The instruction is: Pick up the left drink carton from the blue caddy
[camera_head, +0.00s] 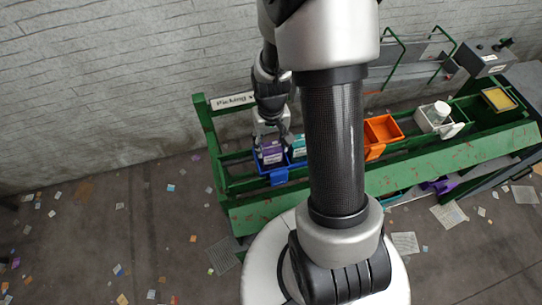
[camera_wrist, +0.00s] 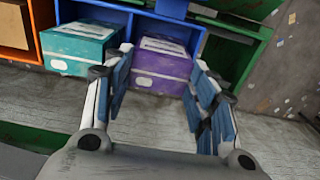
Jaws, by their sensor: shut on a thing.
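The blue caddy (camera_head: 279,177) holds two drink cartons, a purple one (camera_head: 271,155) on the left and a teal one (camera_head: 298,147) on the right. My gripper (camera_head: 269,139) is at the purple carton from above. In the wrist view the order is mirrored: the purple carton (camera_wrist: 162,62) lies between the two fingers of my gripper (camera_wrist: 160,66), and the teal carton (camera_wrist: 78,47) is to its left, outside the fingers. The gripper is shut on the purple carton, which is still within the caddy's blue walls (camera_wrist: 205,38). My arm hides part of the teal carton in the head view.
The caddy stands in a green rack (camera_head: 225,158). An orange bin (camera_head: 382,133) and a white bin (camera_head: 440,124) with a white bottle (camera_head: 439,110) stand farther right. A sign (camera_head: 233,101) and a grey wall are behind. Paper scraps litter the floor.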

